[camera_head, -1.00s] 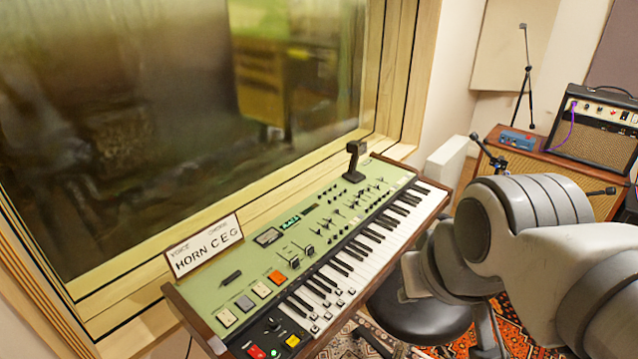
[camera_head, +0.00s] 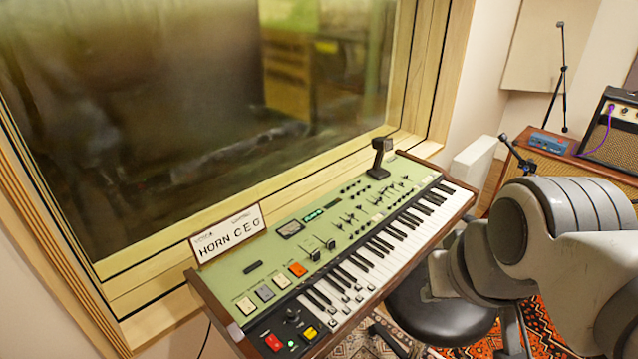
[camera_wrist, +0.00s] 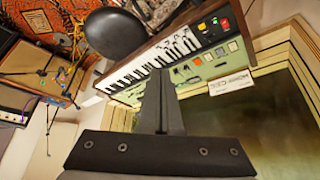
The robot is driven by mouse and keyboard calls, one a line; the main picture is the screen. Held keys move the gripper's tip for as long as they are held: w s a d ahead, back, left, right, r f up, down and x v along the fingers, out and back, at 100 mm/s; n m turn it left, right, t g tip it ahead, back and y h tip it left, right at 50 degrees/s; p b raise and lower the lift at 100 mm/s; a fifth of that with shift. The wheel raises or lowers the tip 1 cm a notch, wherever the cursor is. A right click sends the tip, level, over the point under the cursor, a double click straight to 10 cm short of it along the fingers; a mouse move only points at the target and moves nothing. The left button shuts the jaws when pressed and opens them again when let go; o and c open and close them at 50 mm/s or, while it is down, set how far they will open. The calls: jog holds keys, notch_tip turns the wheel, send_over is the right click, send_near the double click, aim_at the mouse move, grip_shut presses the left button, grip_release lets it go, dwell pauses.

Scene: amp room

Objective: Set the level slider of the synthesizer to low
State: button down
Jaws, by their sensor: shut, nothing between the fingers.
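The synthesizer (camera_head: 255,280) has a green panel, white and black keys and wooden ends. It stands below the window. Two black slider caps (camera_head: 323,248) sit left of the panel's middle, and several small sliders (camera_head: 365,208) lie farther right; I cannot read which one is labelled level. The synthesizer also shows upside down in the wrist view (camera_wrist: 205,68). My gripper (camera_wrist: 161,74) is shut and empty, apart from the synthesizer, with its dark fingers covering part of the panel in that view.
A sign reading HORN C E G (camera_head: 228,236) stands at the panel's back left. A round black stool (camera_head: 440,310) is in front of the keys. An amplifier (camera_head: 612,140) stands on a wooden cabinet (camera_head: 570,165) at right.

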jog(key=c, duration=1.2)
grip_release()
jog(key=shift+w, duration=0.25)
jog(key=o, duration=0.6)
jog(key=w+b, duration=0.1)
jog(key=w, duration=0.1)
jog(key=w+a+n, duration=0.1)
jog(key=w, duration=0.2)
jog(key=w+a+n+b, duration=0.1)
jog(key=w, duration=0.1)
jog(key=shift+w+f+g+b, duration=0.25)
jog(key=shift+w+g+b, duration=0.05)
jog(key=shift+w, duration=0.05)
jog(key=shift+c, duration=0.2)
jog(key=n+g+y+b, duration=0.2)
jog(key=n+y+b, duration=0.1)
jog(key=n+b, duration=0.4)
send_over(316, 253)
jog(key=s+d, duration=0.5)
notch_tip(316, 253, down, 18)
jog(key=b+x, duration=0.2)
jog(key=x, duration=1.5)
jog(key=shift+w+a+f, duration=0.1)
jog(key=shift+w+a, duration=0.15)
jog(key=shift+c, duration=0.2)
grip_shut()
